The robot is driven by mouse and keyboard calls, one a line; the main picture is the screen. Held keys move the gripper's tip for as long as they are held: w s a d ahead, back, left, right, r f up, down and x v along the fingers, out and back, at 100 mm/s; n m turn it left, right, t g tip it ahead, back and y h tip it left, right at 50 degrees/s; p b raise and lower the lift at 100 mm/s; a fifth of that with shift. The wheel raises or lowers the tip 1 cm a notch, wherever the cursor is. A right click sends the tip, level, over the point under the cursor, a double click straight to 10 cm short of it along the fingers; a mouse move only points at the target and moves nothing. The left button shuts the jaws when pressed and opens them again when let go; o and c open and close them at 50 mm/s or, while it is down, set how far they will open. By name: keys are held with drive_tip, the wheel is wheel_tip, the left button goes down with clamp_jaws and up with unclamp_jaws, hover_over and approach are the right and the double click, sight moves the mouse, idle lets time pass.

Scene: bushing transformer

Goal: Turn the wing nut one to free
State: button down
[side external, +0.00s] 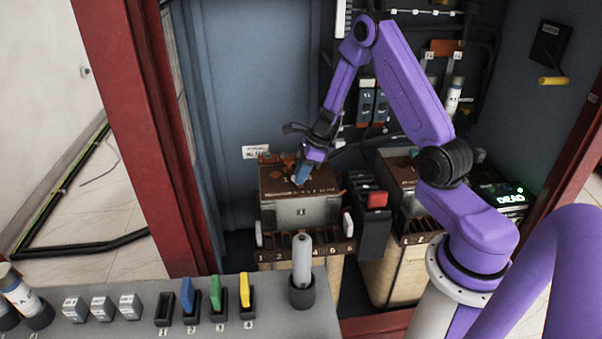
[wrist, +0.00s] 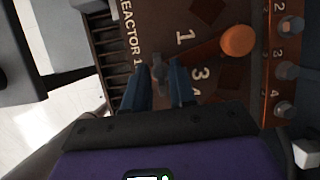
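My gripper (wrist: 159,80) points down at the brown top plate of reactor 1 (wrist: 207,85). Its two blue fingers stand apart. A small grey wing nut (wrist: 158,70) shows between the fingertips, with what looks like a narrow gap on each side. In the side view my gripper (side external: 302,172) is low over the top of the reactor box (side external: 303,211). The wing nut cannot be made out there, hidden by the gripper or too small. Whether the fingers touch the nut is not clear.
An orange round knob (wrist: 237,40) on an arm sits right of the fingers. Numbered hex bolts (wrist: 286,70) line the plate's right side. A slotted rack (side external: 303,246) fronts the box. Colored handles (side external: 216,294) stand on the front bench. A lit DEAD display (side external: 510,198) is at right.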

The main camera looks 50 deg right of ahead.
drive_tip(key=shift+n, duration=0.4)
drive_tip(key=n+g, duration=0.1)
drive_tip(key=n, duration=0.2)
drive_tip(key=shift+w+d+y, duration=0.1)
drive_tip(key=shift+y, duration=0.3)
drive_tip(key=n+g, duration=0.1)
drive_tip(key=n, duration=0.1)
drive_tip(key=n+g, duration=0.1)
drive_tip(key=n, duration=0.1)
drive_tip(key=shift+w+n+y, duration=0.1)
drive_tip(key=shift+n+y, duration=0.2)
drive_tip(key=n+g, duration=0.1)
drive_tip(key=n, duration=0.2)
drive_tip(key=shift+w, duration=0.1)
drive_tip(key=n+g, duration=0.1)
drive_tip(key=n, duration=0.3)
drive_tip(key=shift+w+n+g+h, duration=0.1)
drive_tip(key=shift+n+g+h, duration=0.2)
drive_tip(key=shift+g+h, duration=0.1)
drive_tip(key=c, duration=1.2)
unclamp_jaws()
drive_tip(key=shift+c, duration=0.2)
